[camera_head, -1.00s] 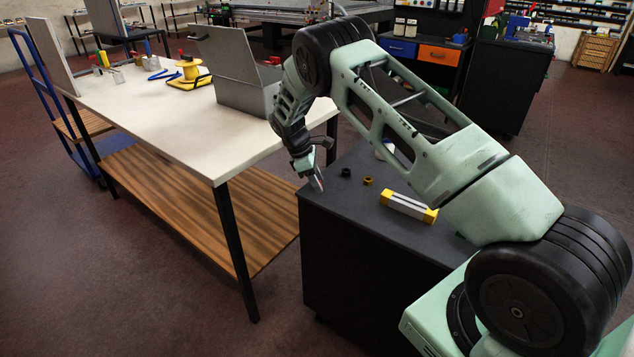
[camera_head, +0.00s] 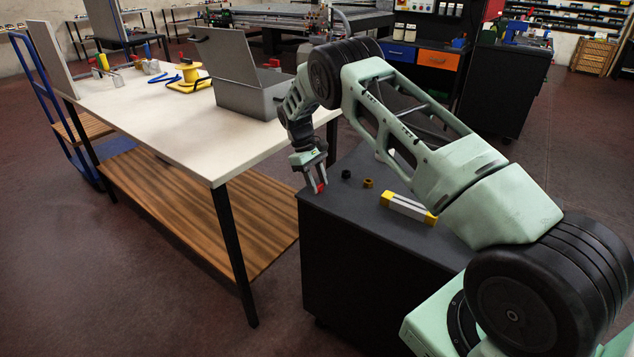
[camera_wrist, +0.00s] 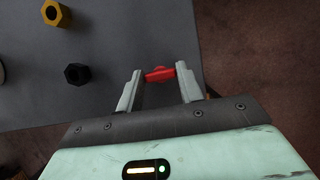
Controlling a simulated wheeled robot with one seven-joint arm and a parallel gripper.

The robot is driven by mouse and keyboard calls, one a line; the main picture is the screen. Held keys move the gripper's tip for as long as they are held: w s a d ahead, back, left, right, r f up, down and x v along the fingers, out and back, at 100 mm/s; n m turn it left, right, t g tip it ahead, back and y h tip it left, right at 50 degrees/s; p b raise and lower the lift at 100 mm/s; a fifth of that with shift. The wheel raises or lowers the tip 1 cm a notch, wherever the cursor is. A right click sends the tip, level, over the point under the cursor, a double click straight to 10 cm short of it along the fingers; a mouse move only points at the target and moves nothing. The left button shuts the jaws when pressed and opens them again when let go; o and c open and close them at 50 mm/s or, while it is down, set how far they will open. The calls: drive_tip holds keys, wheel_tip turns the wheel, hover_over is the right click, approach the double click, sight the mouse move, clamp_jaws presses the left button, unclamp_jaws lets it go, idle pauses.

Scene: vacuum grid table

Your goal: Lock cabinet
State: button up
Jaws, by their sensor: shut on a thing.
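A dark cabinet (camera_head: 370,265) with a grey top stands in front of me, its sides in shadow. My gripper (camera_head: 316,188) points down at the cabinet's far left corner, close to the top's edge. It is shut on a small red piece (camera_head: 322,188), which shows between the two fingertips in the wrist view (camera_wrist: 159,74). The red piece's lower part is hidden, so I cannot tell its full shape or whether it touches the cabinet. No lock is clearly visible.
On the cabinet top are a black nut (camera_head: 346,174), a brass nut (camera_head: 368,183) and a yellow-and-grey block (camera_head: 408,207). A white table (camera_head: 170,120) stands to the left, with an open grey box (camera_head: 250,97) on it. A floor gap separates table and cabinet.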

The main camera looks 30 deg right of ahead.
idle(0.4)
drive_tip(key=o, duration=1)
drive_tip(key=shift+w+r, duration=0.1)
drive_tip(key=shift+v, duration=8.6)
drive_tip(key=shift+a+r, duration=0.1)
drive_tip(key=shift+a, duration=0.05)
